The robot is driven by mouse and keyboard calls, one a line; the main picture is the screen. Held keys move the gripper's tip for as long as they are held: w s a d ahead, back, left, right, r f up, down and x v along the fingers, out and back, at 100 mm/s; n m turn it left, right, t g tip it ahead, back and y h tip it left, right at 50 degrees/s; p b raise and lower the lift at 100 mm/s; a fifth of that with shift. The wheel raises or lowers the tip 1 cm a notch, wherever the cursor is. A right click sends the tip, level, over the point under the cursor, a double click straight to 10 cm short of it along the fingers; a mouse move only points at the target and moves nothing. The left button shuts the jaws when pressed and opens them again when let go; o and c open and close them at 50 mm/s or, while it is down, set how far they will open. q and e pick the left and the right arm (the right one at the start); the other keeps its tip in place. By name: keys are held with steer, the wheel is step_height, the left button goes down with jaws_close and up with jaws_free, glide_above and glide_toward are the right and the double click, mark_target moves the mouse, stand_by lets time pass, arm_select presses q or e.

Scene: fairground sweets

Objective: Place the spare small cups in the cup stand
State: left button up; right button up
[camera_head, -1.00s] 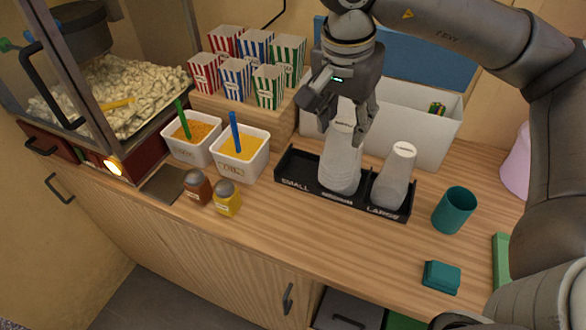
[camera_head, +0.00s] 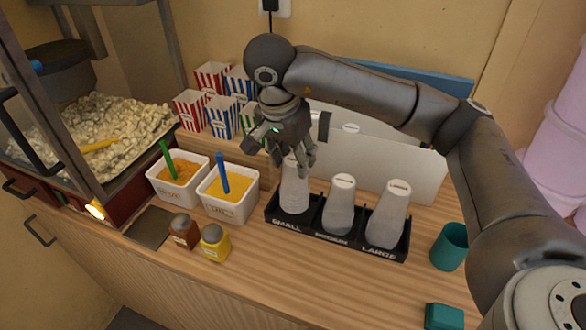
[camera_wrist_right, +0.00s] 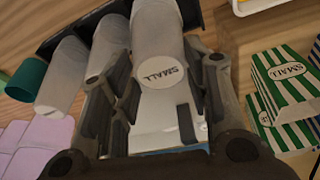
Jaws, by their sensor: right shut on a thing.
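The black cup stand (camera_head: 336,239) is on the counter with slots marked SMALL, MEDIUM and LARGE. My right gripper (camera_head: 292,168) is shut on the small cup stack (camera_head: 294,194), which stands upside down in the SMALL slot. In the right wrist view, the fingers (camera_wrist_right: 155,88) flank this stack, whose top reads SMALL (camera_wrist_right: 160,77). The medium cup stack (camera_head: 339,208) and the large cup stack (camera_head: 387,217) stand in their own slots. Whether the small stack rests fully on the stand's floor is hard to tell. My left gripper is not in view.
Two white tubs with yellow-orange contents (camera_head: 228,208) and two small shakers (camera_head: 214,242) stand left of the stand. Striped popcorn boxes (camera_head: 222,117) are behind. A white bin (camera_head: 395,166) stands behind the stand.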

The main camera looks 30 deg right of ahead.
mark_target(292, 155)
steer(key=shift+w+d+f, duration=0.2)
steer(key=shift+w+f, duration=0.1)
steer(key=shift+f, duration=0.15)
steer(key=shift+w+d+f, duration=0.15)
steer(key=shift+w+f, duration=0.1)
steer(key=shift+f, duration=0.2)
steer(key=shift+w+d+f, duration=0.25)
steer(key=shift+w+f, duration=0.2)
steer(key=shift+f, duration=0.05)
steer(key=p+x, duration=0.2)
steer(key=shift+w+f, duration=0.1)
steer(key=shift+f, duration=0.8)
steer(key=shift+f, duration=0.1)
steer(key=o, duration=0.8)
steer(key=shift+f, duration=0.1)
steer(key=o, duration=0.5)
steer(key=shift+c, duration=0.2)
